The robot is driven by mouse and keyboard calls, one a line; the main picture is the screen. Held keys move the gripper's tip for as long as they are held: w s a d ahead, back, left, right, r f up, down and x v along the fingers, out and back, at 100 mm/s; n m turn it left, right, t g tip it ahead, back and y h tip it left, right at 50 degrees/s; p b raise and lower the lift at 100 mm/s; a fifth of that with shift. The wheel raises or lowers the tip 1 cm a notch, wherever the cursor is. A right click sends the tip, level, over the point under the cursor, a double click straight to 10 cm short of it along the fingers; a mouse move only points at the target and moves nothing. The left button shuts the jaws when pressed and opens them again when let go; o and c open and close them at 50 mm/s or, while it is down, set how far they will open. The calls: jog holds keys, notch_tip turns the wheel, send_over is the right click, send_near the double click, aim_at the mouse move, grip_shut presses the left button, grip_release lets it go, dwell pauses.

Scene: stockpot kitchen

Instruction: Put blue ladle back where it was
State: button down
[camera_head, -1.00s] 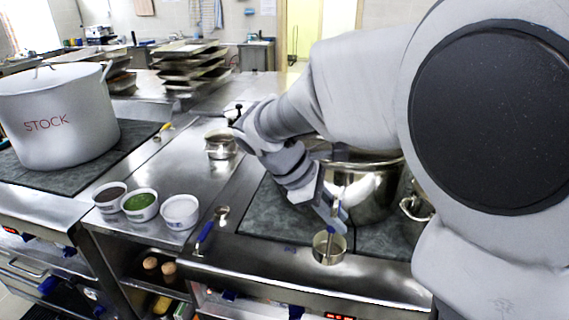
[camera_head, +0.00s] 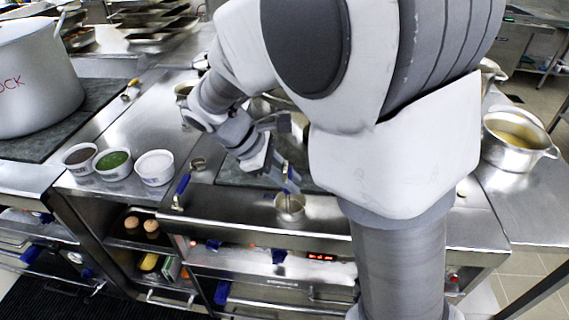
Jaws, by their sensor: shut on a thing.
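My gripper (camera_head: 284,178) is shut on the handle of a steel ladle, above the front edge of the stove counter. The ladle's round cup (camera_head: 290,208) hangs below the fingers, with a bit of blue showing on its handle just above the cup. The fingers hide part of the handle. I cannot tell whether the cup touches the counter. A second utensil with a blue handle (camera_head: 181,189) and a small steel round end lies to the left on the counter front, apart from my gripper.
Three small white bowls (camera_head: 155,167) stand left on the steel counter. A large stockpot (camera_head: 40,85) is at far left. A steel pot with yellowish contents (camera_head: 515,140) stands on the right counter. My arm hides much of the stove behind. Shelves below hold food items.

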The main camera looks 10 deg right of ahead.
jog(key=c, duration=0.8)
grip_release()
jog(key=shift+r, duration=0.1)
jog(key=shift+a+r, duration=0.15)
jog(key=shift+r, duration=0.15)
jog(key=p+v, duration=0.2)
jog(key=v, duration=0.9)
jog(key=shift+s+d+r+m+t+y, duration=0.2)
jog(key=shift+s+d+m+t+y, duration=0.85)
jog(key=shift+s+d+m, duration=1.05)
jog(key=shift+s+d+r+m+t+y, duration=0.25)
jog(key=shift+s+d+m+t+y, duration=0.5)
jog(key=shift+s+d+m+y, duration=1.3)
jog(key=shift+s+d+r+m+t+y, duration=0.2)
jog(key=shift+s+d+m+t+y, duration=0.65)
jog(key=shift+s+m, duration=2.05)
jog(key=shift+s+d+n+h, duration=0.25)
jog(key=shift+d+h, duration=0.1)
jog(key=shift+d, duration=0.15)
